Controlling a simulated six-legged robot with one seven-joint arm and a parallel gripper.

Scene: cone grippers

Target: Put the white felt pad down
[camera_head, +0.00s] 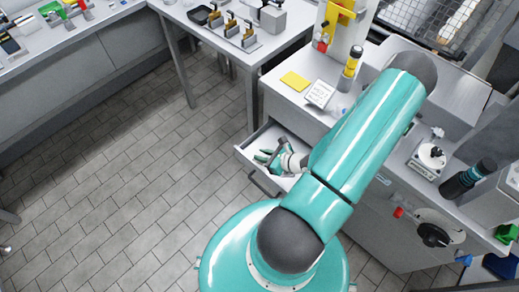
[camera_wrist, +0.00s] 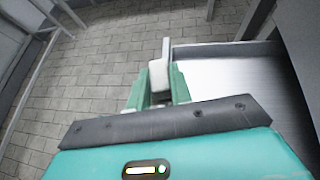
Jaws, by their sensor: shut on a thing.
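My gripper (camera_wrist: 157,88) shows in the wrist view with its two green fingers closed on the white felt pad (camera_wrist: 160,72). The pad stands edge-on between the fingertips and sticks out past them. The open drawer (camera_wrist: 215,45) lies just right of the fingers, with a bare, smooth inside. In the head view my gripper (camera_head: 266,157) is over or beside the front left part of the open drawer (camera_head: 246,150). The pad cannot be made out clearly there. The arm hides part of the drawer.
On the counter above the drawer lie a yellow pad (camera_head: 296,81) and a white labelled block (camera_head: 320,93), near a yellow-and-black bottle (camera_head: 350,65). A small scale (camera_head: 428,160) stands at right. A table (camera_head: 240,55) stands behind. The tiled floor (camera_head: 130,180) at left is clear.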

